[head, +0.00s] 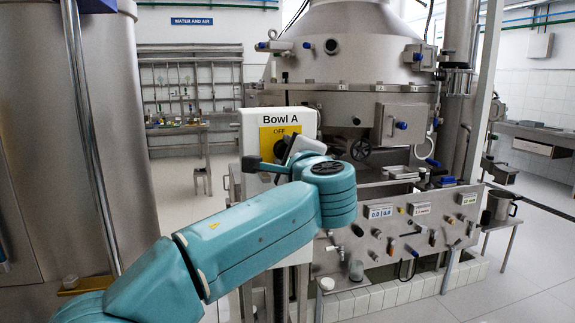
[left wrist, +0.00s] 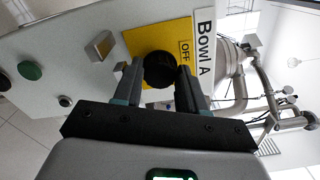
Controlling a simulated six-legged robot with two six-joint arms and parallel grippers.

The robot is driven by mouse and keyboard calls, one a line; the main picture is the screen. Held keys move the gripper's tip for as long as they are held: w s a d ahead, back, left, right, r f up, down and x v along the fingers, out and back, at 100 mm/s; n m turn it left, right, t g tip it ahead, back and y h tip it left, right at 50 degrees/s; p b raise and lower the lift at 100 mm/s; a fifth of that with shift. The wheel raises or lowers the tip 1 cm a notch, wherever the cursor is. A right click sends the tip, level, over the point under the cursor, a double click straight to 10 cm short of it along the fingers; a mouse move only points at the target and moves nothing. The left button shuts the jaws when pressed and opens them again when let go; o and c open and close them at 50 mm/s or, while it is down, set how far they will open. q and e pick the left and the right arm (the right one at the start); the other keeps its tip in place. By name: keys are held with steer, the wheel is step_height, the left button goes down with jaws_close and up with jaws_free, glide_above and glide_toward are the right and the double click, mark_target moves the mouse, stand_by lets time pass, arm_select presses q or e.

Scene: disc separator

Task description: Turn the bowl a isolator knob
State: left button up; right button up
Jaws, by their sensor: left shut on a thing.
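The Bowl A isolator is a pale box (head: 251,133) labelled "Bowl A", with a yellow plate (head: 268,140) marked "OFF". In the head view my left arm reaches up to it, and my left gripper (head: 284,158) is at the yellow plate, hiding most of the knob. In the left wrist view the black round knob (left wrist: 160,69) sits on the yellow plate (left wrist: 176,34) beside the word "OFF". The two fingers of my left gripper (left wrist: 158,84) are on either side of the knob, shut on it. My right gripper is not in view.
A large steel separator (head: 350,50) stands behind the box. A panel with displays and valves (head: 400,225) is at the lower right. A steel tank (head: 105,130) is at the left. In the wrist view the box face also bears a green button (left wrist: 31,70).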

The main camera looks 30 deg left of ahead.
arm_select(q)
steer(key=shift+f+n+b, duration=0.1)
steer(key=shift+n+b, duration=1.1)
steer(key=shift+n, duration=1)
steer(key=o, duration=1.1)
steer(key=shift+c, duration=0.2)
steer(key=shift+d+f, duration=0.2)
